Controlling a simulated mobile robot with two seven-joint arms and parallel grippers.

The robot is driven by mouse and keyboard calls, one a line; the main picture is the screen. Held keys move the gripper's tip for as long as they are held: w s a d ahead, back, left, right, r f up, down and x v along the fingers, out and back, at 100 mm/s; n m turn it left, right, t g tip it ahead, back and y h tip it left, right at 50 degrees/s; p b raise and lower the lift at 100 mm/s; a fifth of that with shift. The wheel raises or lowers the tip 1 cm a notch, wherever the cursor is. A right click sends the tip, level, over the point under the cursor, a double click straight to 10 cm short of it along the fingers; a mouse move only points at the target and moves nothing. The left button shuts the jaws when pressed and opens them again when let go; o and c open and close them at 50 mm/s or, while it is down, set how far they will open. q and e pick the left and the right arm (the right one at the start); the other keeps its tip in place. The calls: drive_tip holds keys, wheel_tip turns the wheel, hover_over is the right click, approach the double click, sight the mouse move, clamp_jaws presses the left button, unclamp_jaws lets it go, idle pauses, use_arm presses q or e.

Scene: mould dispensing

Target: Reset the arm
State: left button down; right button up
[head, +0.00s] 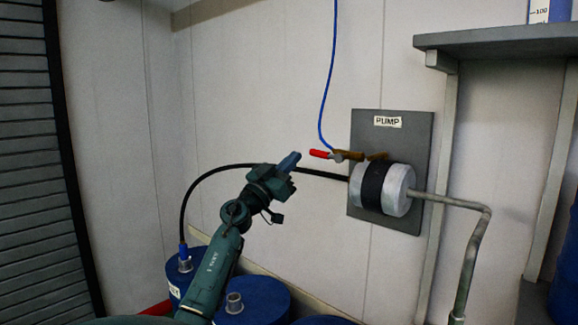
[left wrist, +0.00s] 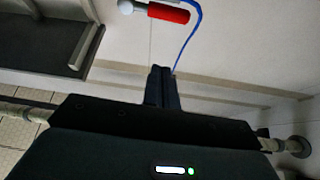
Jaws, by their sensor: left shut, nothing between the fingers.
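My left arm reaches up from the bottom of the head view. Its gripper (head: 291,160) is shut and empty, a short way left of the red-handled valve (head: 321,154) on the blue hose. In the left wrist view the gripper's two fingers (left wrist: 161,72) are together with nothing between them. The red handle (left wrist: 169,13) shows above them there, apart from the fingertips. My right gripper is in neither view.
The pump (head: 398,190) sits on a grey wall panel (head: 419,139) to the right, with a metal pipe (head: 478,245) running down. Blue drums (head: 262,301) stand below my arm. A black hose (head: 205,178) arcs behind it. A grey shelf (head: 500,39) is at upper right.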

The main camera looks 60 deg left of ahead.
use_arm(q)
drive_tip(key=shift+s+f, duration=0.2)
drive_tip(key=shift+s, duration=0.15)
idle(0.4)
